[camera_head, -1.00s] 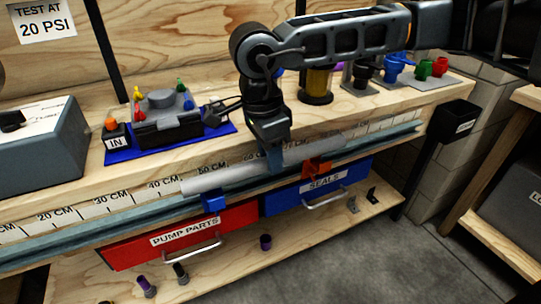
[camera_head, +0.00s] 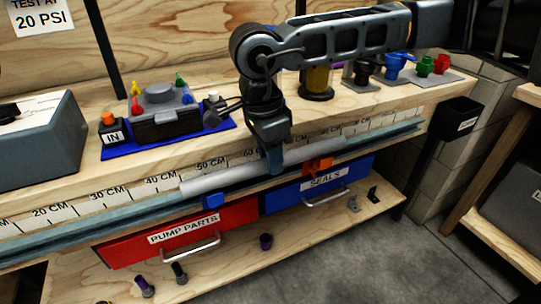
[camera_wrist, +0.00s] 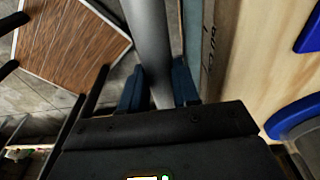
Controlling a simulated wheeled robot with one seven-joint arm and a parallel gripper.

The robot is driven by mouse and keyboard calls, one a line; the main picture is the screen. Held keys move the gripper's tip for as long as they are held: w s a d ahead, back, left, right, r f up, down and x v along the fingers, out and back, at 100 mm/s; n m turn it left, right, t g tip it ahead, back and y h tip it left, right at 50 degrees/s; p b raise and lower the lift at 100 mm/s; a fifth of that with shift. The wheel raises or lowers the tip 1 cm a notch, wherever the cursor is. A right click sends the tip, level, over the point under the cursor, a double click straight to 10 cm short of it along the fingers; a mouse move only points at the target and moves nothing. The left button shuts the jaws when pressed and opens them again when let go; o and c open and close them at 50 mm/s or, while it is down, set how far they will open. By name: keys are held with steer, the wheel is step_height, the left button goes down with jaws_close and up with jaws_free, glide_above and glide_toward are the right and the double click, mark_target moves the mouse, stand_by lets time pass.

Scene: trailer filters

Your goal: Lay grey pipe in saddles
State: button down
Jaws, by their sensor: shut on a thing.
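The grey pipe (camera_head: 224,178) lies lengthwise along the front edge of the bench, just above and behind two saddles in the head view. My gripper (camera_head: 276,160) points down and is shut on the pipe near its middle. In the wrist view its blue fingertips (camera_wrist: 159,88) sit on both sides of the pipe (camera_wrist: 150,35). The blue saddle (camera_head: 212,200) is below the pipe's left part. The orange saddle (camera_head: 318,165) is below its right part. I cannot tell whether the pipe touches either saddle.
A centimetre scale (camera_head: 110,192) and a blue-grey rail (camera_head: 75,222) run along the bench front. A red drawer (camera_head: 130,247) and a blue drawer (camera_head: 285,200) are below. A pump unit on a blue mat (camera_head: 120,153) stands behind left; coloured fittings (camera_head: 425,68) stand back right.

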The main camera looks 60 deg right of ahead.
steer(key=shift+f+b, duration=1.2)
steer(key=shift+b, duration=0.1)
steer(key=c, duration=0.8)
jaws_free()
steer(key=shift+o, duration=0.2)
steer(key=shift+r, duration=0.1)
steer(key=r, duration=0.2)
steer(key=r+p, duration=0.1)
steer(key=r, duration=0.4)
steer(key=shift+w+a+r+p, duration=0.3)
steer(key=shift+a+r, duration=0.05)
steer(key=shift+a, duration=0.05)
